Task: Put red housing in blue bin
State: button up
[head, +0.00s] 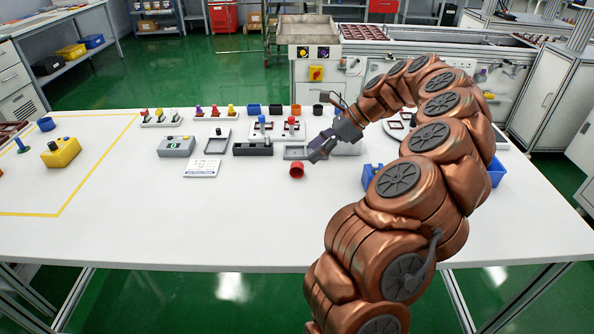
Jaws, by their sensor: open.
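The red housing (297,171) is a short red cup shape. It stands on the white table, in front of a small grey tray. My gripper (314,153) is open, just above and to the right of the red housing. It looks empty, and I see no contact with the housing. Blue bin walls show on both sides of my arm, on the left (371,178) and on the right (496,172). My arm hides the part between, so I cannot tell whether this is one bin or two.
A yellow button box (61,153) stands farther left. The table's front is clear.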

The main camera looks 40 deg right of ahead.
aim_at(296, 163)
jog(key=shift+x, duration=1.2)
jog(key=shift+p+x, duration=0.55)
jog(key=shift+x, duration=2.1)
jog(key=shift+w+d, duration=0.15)
jog(key=shift+c, duration=0.2)
jog(key=c, duration=1)
jog(key=shift+o, duration=0.2)
jog(key=shift+r, duration=0.15)
